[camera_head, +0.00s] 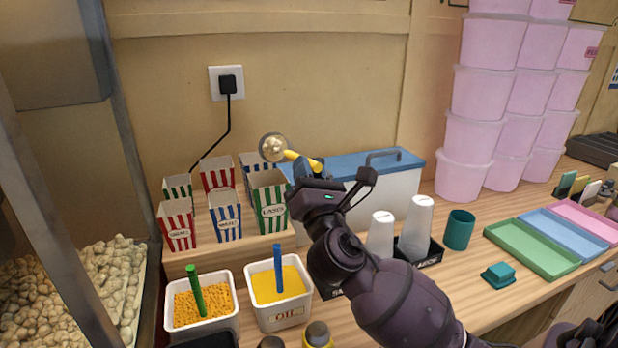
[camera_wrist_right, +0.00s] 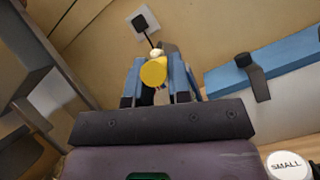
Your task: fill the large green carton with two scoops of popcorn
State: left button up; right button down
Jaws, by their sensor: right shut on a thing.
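My right gripper (camera_head: 312,172) is shut on the yellow handle of a scoop (camera_head: 303,160). The scoop's round bowl (camera_head: 271,148) holds pale popcorn and is in the air above the cartons, apart from them. In the right wrist view the handle's yellow end (camera_wrist_right: 153,73) sits between the blue fingers, with popcorn (camera_wrist_right: 156,53) behind it. The large green-striped carton (camera_head: 270,205) stands upright on a wooden step, just below the scoop; its inside cannot be made out. Loose popcorn (camera_head: 75,295) lies in the glass-sided machine at left. My left gripper is not in view.
Red, blue and small green (camera_head: 177,187) striped cartons stand around the large one. Tubs with a green and a blue handle (camera_head: 282,312) stand in front. A blue-lidded box (camera_head: 395,160) is behind my right arm. Cup stacks and coloured trays (camera_head: 532,248) lie right.

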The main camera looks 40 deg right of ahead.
pick_arm(q)
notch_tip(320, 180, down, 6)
jog(key=b, duration=0.4)
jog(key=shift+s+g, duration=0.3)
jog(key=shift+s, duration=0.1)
pick_arm(e)
jog(key=n+t+y, duration=0.1)
jog(key=n+y, duration=0.1)
jog(key=f+n+t+y, duration=0.1)
jog(key=n+y, duration=0.1)
jog(key=n, duration=0.1)
jog(key=a+n+t+y, duration=0.1)
jog(key=n, duration=0.2)
jog(key=shift+s+f+y, duration=0.15)
jog(key=shift+f+y, duration=0.25)
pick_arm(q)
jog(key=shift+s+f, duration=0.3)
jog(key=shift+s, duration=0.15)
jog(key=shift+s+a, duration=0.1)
pick_arm(e)
jog(key=shift+a, duration=0.1)
